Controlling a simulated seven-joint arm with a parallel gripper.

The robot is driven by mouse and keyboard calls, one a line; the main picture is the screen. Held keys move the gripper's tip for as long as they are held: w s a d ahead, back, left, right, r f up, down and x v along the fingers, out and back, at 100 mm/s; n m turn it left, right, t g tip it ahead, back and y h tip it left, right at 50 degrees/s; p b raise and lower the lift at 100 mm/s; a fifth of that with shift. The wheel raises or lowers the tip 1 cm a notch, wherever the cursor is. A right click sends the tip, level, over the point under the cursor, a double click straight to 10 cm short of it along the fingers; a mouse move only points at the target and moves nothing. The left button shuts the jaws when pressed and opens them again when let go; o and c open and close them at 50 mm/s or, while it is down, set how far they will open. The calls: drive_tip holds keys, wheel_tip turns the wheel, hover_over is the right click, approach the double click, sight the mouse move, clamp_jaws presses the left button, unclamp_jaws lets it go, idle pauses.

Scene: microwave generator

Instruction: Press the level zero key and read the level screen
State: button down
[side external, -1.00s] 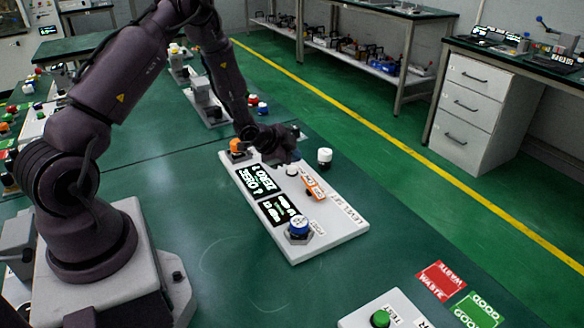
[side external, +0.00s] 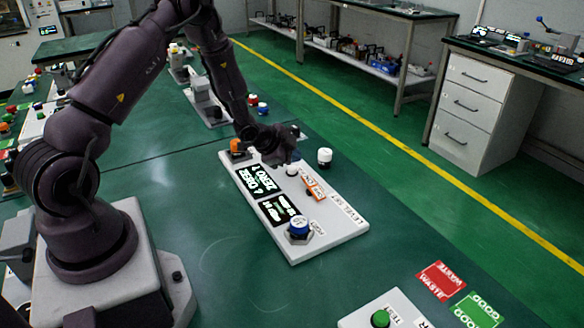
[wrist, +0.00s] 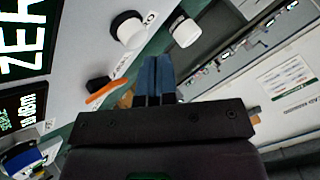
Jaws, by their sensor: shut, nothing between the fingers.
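A white panel (side external: 331,234) lies on the green bench. Its large black screen (side external: 260,181) shows white text that seems to start with "ZERO"; the rest is hard to read. The wrist view shows part of it, "ZER" (wrist: 22,45). A smaller screen (side external: 279,209) has small, unclear digits. A white round key (side external: 292,170) on a dark base is beside a "0" label in the wrist view (wrist: 127,28). My gripper (side external: 288,161) is shut and empty, just by this key. In the wrist view my fingertips (wrist: 157,62) appear apart from it.
An orange switch (side external: 315,188), a blue knob (side external: 299,227) and an orange button (side external: 237,147) stand on the panel. A white-capped cylinder (side external: 325,157) stands beyond its far edge. A green button (side external: 380,318) is at front.

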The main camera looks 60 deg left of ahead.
sight(293, 169)
drive_tip(key=shift+f, duration=0.15)
drive_tip(key=shift+f, duration=0.3)
drive_tip(key=shift+f, duration=0.55)
idle(0.9)
drive_tip(key=shift+r, duration=0.95)
drive_tip(key=shift+r, duration=2.5)
